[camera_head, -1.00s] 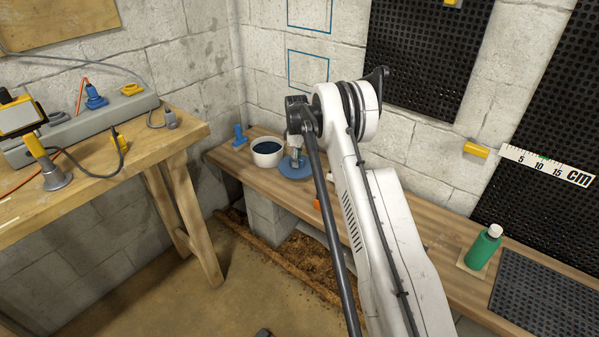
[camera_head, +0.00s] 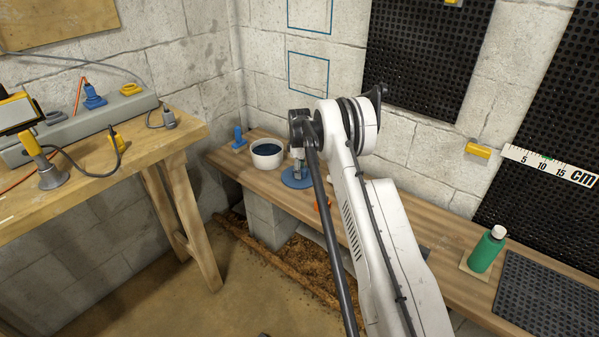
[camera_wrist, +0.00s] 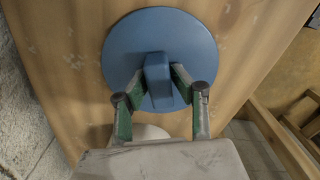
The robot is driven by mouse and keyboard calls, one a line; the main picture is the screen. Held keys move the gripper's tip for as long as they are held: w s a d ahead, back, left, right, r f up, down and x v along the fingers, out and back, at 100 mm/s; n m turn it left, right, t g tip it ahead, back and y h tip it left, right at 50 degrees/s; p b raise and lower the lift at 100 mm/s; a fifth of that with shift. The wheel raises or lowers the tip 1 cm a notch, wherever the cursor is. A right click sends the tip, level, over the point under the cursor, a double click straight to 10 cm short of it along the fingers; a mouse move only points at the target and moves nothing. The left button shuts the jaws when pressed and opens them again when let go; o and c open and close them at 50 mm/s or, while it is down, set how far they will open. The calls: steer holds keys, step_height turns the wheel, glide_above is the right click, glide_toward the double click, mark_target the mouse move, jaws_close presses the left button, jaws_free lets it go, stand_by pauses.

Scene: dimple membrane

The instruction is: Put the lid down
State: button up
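The lid is a flat blue disc with a block handle. In the head view the lid (camera_head: 297,182) is low over the long wooden bench, just right of a white pot (camera_head: 267,160) with dark blue inside. In the wrist view the lid (camera_wrist: 120,50) fills the upper middle, flat against or very close to the wood; I cannot tell if it touches. My gripper (camera_wrist: 158,78) has a finger on each side of the handle, apparently pressed against it. In the head view my gripper (camera_head: 298,165) is partly hidden by my arm.
The bench (camera_head: 400,218) runs along the block wall. A blue object (camera_head: 239,139) stands left of the pot. A green bottle (camera_head: 486,250) and a black dimpled mat (camera_head: 545,292) are at the right. A separate worktable (camera_head: 100,180) is at the left.

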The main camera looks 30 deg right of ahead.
steer(key=shift+o, duration=1.3)
steer(key=shift+r, duration=0.15)
steer(key=s+a+r+m+t+p, duration=0.1)
steer(key=s+a+r+p, duration=0.2)
steer(key=r, duration=1.1)
steer(key=s+a+r+m+t+p, duration=0.1)
steer(key=s+a+r, duration=0.25)
steer(key=r, duration=1.05)
steer(key=s+a+r+m+t, duration=0.1)
steer(key=s+a+r+m, duration=0.2)
steer(key=s+a+r, duration=0.8)
steer(key=s+a+r+m+t, duration=0.1)
steer(key=s+a+r, duration=0.1)
steer(key=s, duration=0.7)
steer(key=s+a+r+m+t, duration=0.1)
steer(key=s+a+r, duration=0.1)
steer(key=s, duration=0.8)
steer(key=s+a+f+m+t, duration=0.1)
steer(key=s+f, duration=0.2)
steer(key=s, duration=0.3)
steer(key=s+a+f+m+t, duration=0.1)
steer(key=s+a+f, duration=0.1)
steer(key=s, duration=0.5)
steer(key=shift+s+a+f, duration=0.15)
steer(key=shift+a+f, duration=0.1)
steer(key=shift+f, duration=0.35)
steer(key=shift+r, duration=0.15)
